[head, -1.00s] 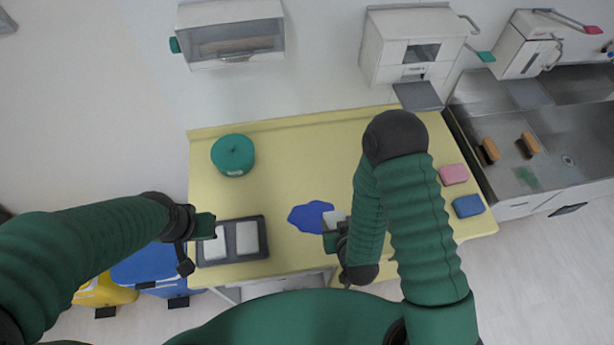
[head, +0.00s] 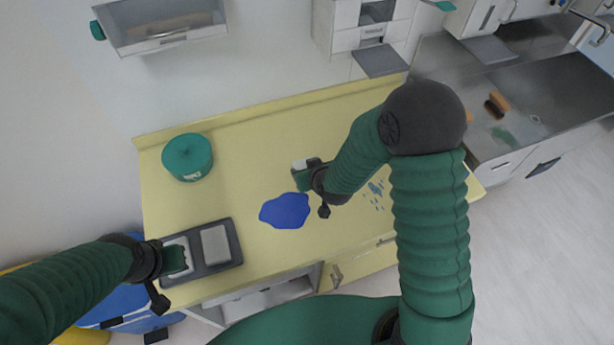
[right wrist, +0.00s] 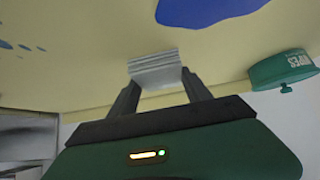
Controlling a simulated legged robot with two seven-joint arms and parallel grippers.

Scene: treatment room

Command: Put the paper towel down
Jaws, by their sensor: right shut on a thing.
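The paper towel (right wrist: 155,71) is a small white folded stack held between the two dark fingers of my right gripper (right wrist: 160,88). In the head view the towel (head: 302,164) shows white at the tip of my right gripper (head: 302,179), over the yellow counter behind the blue puddle. I cannot tell whether it touches the counter. My left gripper (head: 176,260) is over the left white pad in the dark tray; its fingers are too hidden to tell their opening.
The yellow counter (head: 240,160) carries a blue puddle (head: 286,211), blue droplets (head: 376,188), a green round tub (head: 188,157) and a dark two-part tray (head: 228,262) with white pads. A steel sink (head: 555,90) is at right. The counter between tub and towel is clear.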

